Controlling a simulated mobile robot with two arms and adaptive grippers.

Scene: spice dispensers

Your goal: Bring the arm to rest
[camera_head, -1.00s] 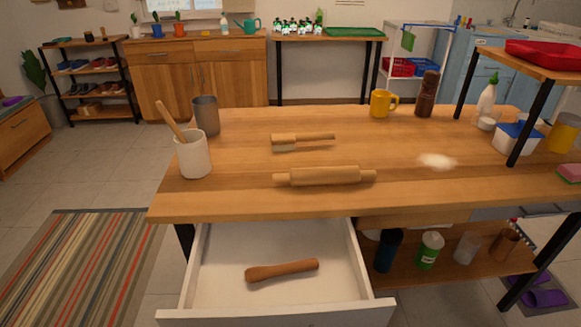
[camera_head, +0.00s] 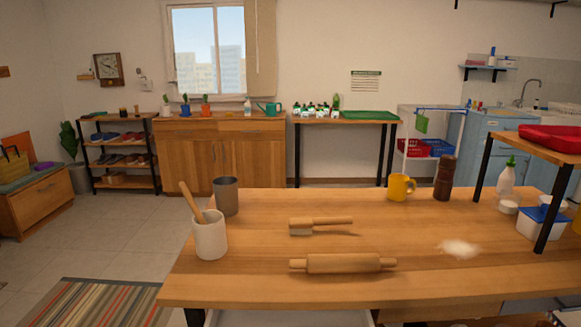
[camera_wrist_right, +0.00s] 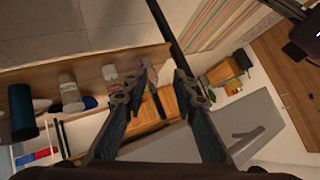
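My right gripper (camera_wrist_right: 162,80) shows in the right wrist view. Its two dark fingers are spread apart, with no object held between them. Beyond them are the edge of a wooden board (camera_wrist_right: 110,68) and the tiled floor (camera_wrist_right: 100,20). Neither arm nor gripper is in the head view, so my left gripper is not seen.
The wooden table (camera_head: 400,285) holds a rolling pin (camera_head: 343,264), a brush (camera_head: 320,223), a white crock (camera_head: 210,238), a grey cup (camera_head: 225,196), a yellow mug (camera_head: 401,187) and a dark brown grinder (camera_head: 444,178). White powder (camera_head: 459,248) lies at right.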

